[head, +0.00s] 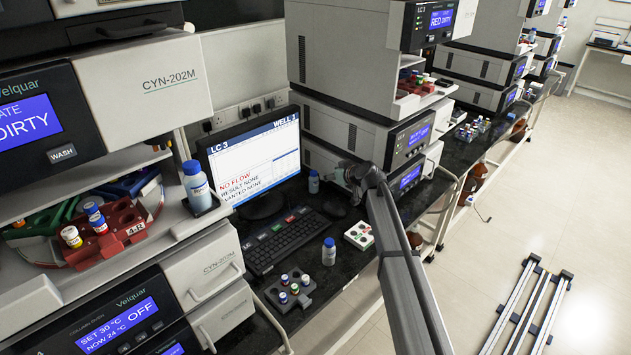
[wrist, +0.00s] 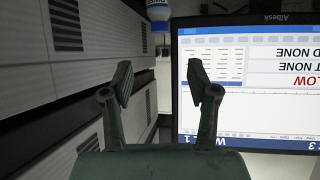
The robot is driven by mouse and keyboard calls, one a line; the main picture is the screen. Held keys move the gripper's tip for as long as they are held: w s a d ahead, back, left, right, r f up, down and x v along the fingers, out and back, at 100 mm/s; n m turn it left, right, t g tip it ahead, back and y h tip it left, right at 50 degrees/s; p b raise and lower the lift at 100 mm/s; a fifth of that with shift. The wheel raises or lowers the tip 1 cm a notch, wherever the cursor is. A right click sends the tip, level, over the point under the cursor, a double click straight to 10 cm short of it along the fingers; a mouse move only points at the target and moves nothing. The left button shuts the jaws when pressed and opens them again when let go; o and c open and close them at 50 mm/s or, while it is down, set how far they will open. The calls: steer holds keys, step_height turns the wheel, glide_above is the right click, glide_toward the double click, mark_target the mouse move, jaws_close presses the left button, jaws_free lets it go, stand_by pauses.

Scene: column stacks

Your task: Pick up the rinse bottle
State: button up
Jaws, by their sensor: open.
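Three white bottles with blue caps and blue labels show in the head view; I cannot read which is the rinse bottle. One small bottle (head: 313,182) stands upright on the bench between the monitor and the instrument stack. It appears to be the one at the top of the wrist view (wrist: 158,12), upside down and cut by the edge. A second bottle (head: 329,252) stands on the front bench. A larger third one (head: 196,187) stands on the left instrument's ledge. My gripper (wrist: 160,78) is open and empty, apart from the bottle; its fingers are mostly hidden in the head view.
The monitor (head: 254,165) and keyboard (head: 285,240) are left of my gripper. The instrument stack (head: 345,130) stands close on its other side. A white tray (head: 359,235) and a grey vial rack (head: 289,290) are on the bench. The right floor is clear apart from rails (head: 530,305).

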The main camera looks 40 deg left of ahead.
mark_target(314, 172)
steer(key=p+x, duration=0.2)
steer(key=x, duration=0.6)
steer(key=shift+w+a+f+p, duration=0.15)
steer(key=shift+w+a+p, duration=0.05)
steer(key=shift+a+p, duration=0.1)
steer(key=p+x, duration=0.2)
steer(key=x, duration=0.2)
steer(key=shift+p, duration=0.35)
steer(key=shift+a+f, duration=0.4)
steer(key=shift+a, duration=0.05)
steer(key=c, duration=1)
